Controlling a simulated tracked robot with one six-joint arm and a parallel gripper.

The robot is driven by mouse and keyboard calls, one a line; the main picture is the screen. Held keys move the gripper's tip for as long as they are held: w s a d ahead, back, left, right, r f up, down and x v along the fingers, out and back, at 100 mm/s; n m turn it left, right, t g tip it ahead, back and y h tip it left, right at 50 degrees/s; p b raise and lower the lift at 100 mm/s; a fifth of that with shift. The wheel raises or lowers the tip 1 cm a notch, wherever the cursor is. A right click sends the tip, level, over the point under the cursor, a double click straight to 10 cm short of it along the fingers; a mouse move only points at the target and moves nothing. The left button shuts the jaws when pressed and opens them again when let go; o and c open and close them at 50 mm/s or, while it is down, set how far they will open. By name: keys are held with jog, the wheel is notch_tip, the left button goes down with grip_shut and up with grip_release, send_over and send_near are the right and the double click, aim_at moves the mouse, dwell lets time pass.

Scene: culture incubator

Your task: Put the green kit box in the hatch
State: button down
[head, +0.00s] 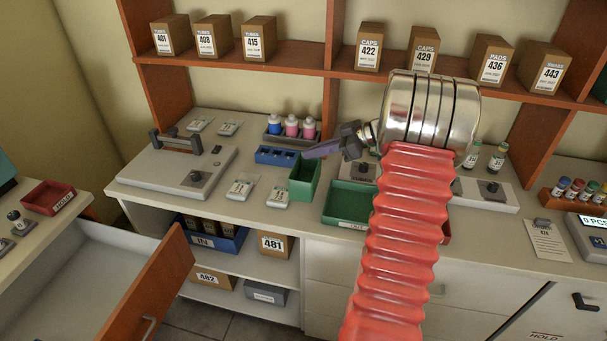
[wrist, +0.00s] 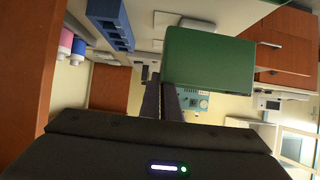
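The green kit box (head: 303,187), open at the top, is at the middle of the counter in the head view. It also shows large, right of centre, in the wrist view (wrist: 210,62). My gripper (head: 312,152) reaches in from the right, with its dark fingers at the box's upper rim. In the wrist view its fingers (wrist: 161,98) are close together at the box's near left edge and seem shut on its wall. I cannot tell whether the box's base touches the counter. I cannot identify the hatch with certainty in either view.
A blue rack (head: 277,155) and capped bottles (head: 292,128) stand behind the box. A shallow green tray (head: 346,204) is to its right. White packets (head: 240,188) lie to its left, beside a pale slab (head: 165,178) with dark handles. A drawer (head: 165,290) stands open at lower left.

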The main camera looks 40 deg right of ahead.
aim_at(313, 172)
jog(key=shift+f, duration=1.4)
jog(key=shift+f, duration=1.9)
jog(key=c, duration=2.5)
grip_release()
jog(key=shift+f, duration=0.1)
jog(key=o, duration=0.5)
